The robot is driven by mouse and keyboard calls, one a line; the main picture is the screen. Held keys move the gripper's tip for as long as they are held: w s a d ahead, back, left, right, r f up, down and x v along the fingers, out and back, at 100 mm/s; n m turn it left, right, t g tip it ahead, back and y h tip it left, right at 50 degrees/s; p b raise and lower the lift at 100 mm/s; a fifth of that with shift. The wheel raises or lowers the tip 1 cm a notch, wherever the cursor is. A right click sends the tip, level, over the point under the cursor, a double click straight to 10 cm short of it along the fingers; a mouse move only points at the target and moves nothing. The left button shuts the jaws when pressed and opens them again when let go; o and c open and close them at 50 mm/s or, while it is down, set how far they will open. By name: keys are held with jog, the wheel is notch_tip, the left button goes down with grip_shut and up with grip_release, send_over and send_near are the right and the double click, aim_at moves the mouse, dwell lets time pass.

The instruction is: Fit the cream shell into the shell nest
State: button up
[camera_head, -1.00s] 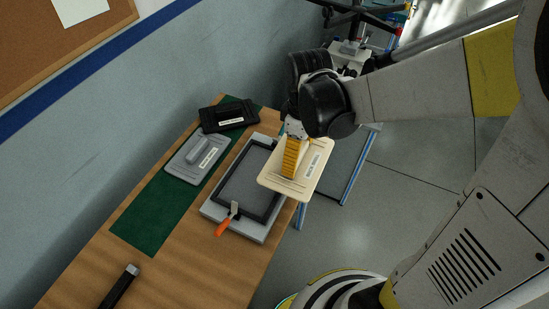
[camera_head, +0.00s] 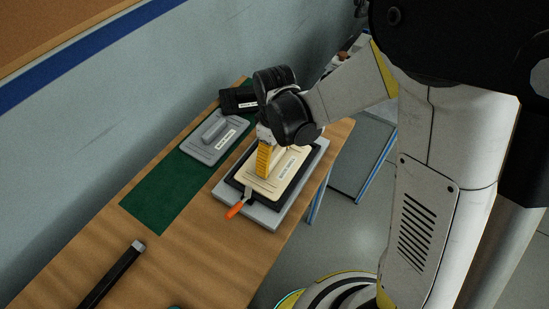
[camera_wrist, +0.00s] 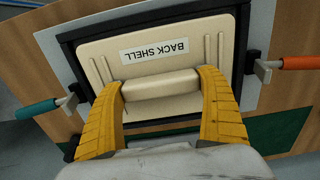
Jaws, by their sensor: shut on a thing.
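The cream shell (camera_head: 279,178) is a flat panel with a raised grip bar and a white label, which reads "BACK SHELL" in the wrist view (camera_wrist: 216,62). The shell nest (camera_head: 264,216) is a grey base with a black frame, and the frame also shows in the wrist view (camera_wrist: 68,50). The shell lies over the frame opening, roughly in line with it; I cannot tell whether it is fully seated. My gripper (camera_wrist: 161,95) is shut on the shell's grip bar, its yellow fingers at the two ends. The fingers also show in the head view (camera_head: 263,162).
An orange-handled clamp (camera_head: 236,209) sits at the nest's near edge, and a teal-handled one (camera_wrist: 42,107) shows opposite. A grey shell (camera_head: 209,141) lies on the green mat (camera_head: 155,197). A black part (camera_head: 236,101) is behind. A black bar (camera_head: 113,273) lies at the near left.

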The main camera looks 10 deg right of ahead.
aim_at(275, 155)
jog(key=shift+s+r, duration=0.1)
jog(key=shift+r, duration=0.05)
jog(key=shift+f, duration=0.2)
jog(key=o, duration=1.1)
jog(key=shift+r, duration=0.1)
notch_tip(275, 155, up, 12)
jog(key=p, duration=0.4)
jog(key=s+d+r+m+t, duration=0.7)
jog(key=s+d+r+m, duration=0.2)
jog(key=d, duration=0.4)
jog(key=shift+s+d+r+m, duration=0.25)
jog(key=shift+s+m, duration=0.45)
jog(key=shift+s, duration=0.15)
